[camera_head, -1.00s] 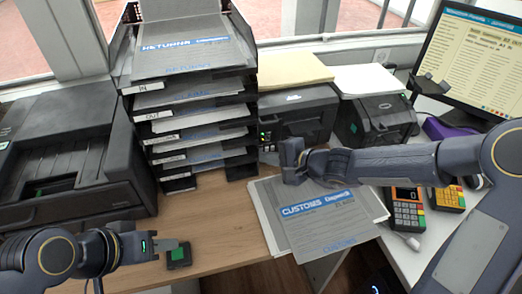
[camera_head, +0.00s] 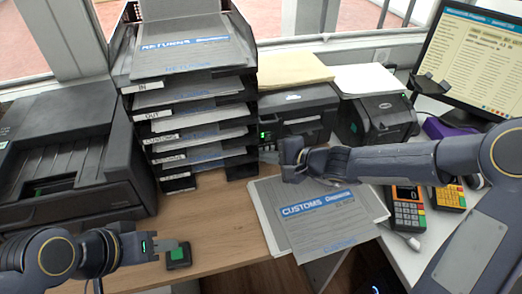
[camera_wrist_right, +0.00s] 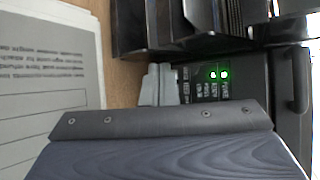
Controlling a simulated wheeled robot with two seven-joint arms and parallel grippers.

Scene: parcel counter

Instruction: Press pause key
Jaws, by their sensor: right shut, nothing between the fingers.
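The black label printer (camera_head: 310,112) stands right of the tray stack. Its key panel, with green lights, shows at its front left in the head view and close up in the right wrist view (camera_wrist_right: 205,88). The small key labels are too blurred to tell which is pause. My right gripper (camera_head: 288,150) is shut and empty, just in front of the panel. Its grey fingertips (camera_wrist_right: 158,84) show beside the panel's edge in the wrist view; contact with a key cannot be told. My left gripper (camera_head: 176,245) is low at the left, by a small black-and-green block (camera_head: 178,257).
A stack of black trays (camera_head: 195,85) stands close left of the printer. Customs sheets (camera_head: 325,215) lie below my right arm. Card terminals (camera_head: 407,212), a second printer (camera_head: 375,120) and a monitor (camera_head: 475,55) are at right. A large printer (camera_head: 70,160) fills the left.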

